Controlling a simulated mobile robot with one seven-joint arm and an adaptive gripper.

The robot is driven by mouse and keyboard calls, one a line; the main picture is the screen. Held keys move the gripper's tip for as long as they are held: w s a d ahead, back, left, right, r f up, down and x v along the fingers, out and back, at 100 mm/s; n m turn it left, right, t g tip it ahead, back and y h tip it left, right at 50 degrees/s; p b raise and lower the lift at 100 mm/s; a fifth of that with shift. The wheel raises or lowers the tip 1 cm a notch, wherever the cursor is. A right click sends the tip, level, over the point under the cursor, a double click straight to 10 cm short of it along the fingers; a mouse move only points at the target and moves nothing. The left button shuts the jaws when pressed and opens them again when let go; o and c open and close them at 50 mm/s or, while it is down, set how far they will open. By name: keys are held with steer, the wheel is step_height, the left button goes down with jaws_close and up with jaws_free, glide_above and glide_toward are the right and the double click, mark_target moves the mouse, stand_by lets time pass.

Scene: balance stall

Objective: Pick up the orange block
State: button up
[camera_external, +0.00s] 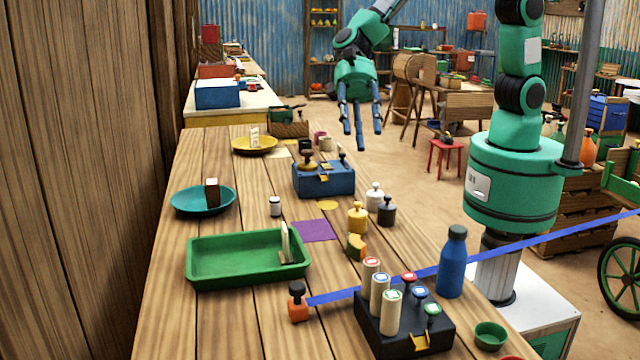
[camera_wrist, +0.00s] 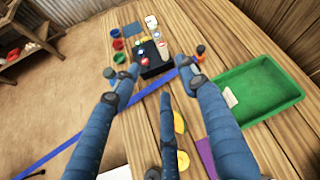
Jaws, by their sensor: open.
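The orange block (camera_external: 298,310) with a black knob on top stands upright on the wooden table, near the front right corner of the green tray and beside the end of a blue strip. It also shows small in the wrist view (camera_wrist: 201,50), beyond the fingertips and slightly right of centre. My gripper (camera_external: 360,120) has blue fingers, which are spread, empty and pointing down. It hangs high, well behind the block in the external view and to its right. In the wrist view my gripper (camera_wrist: 156,80) shows no object between its fingers.
The green tray (camera_external: 240,276) is left of the block. A black box (camera_external: 405,342) with several cylinders stands to its right, with a blue bottle (camera_external: 453,262) behind.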

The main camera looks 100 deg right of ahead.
steer(key=w+a+f+m+t, duration=0.1)
steer(key=w+a+f+m, duration=0.1)
steer(key=w+f, duration=0.2)
steer(key=w+a+f+m+y, duration=0.1)
steer(key=w+a+f+m, duration=0.1)
steer(key=f, duration=0.7)
steer(key=w+a+f+m+t, duration=0.1)
steer(key=w+a+f+m, duration=0.1)
steer(key=w+f+m, duration=0.2)
step_height(320, 180, down, 2)
steer(key=shift+w+f+t+b, duration=0.3)
steer(key=shift+w+b, duration=0.15)
steer(key=shift+w, duration=0.5)
steer(key=b, duration=0.2)
glide_toward(303, 286)
steer(key=shift+w+a+f, duration=0.25)
steer(key=shift+f, duration=0.4)
steer(key=shift+w+a+f, duration=0.2)
steer(key=shift+a+f, duration=0.1)
steer(key=shift+f, duration=0.35)
steer(key=shift+w+a+f, duration=0.25)
steer(key=shift+f, duration=0.4)
steer(key=shift+b+x, duration=0.65)
steer(key=shift+x, duration=1.95)
steer(key=shift+a, duration=0.1)
steer(key=shift+r, duration=0.1)
steer(key=shift+c, duration=0.5)
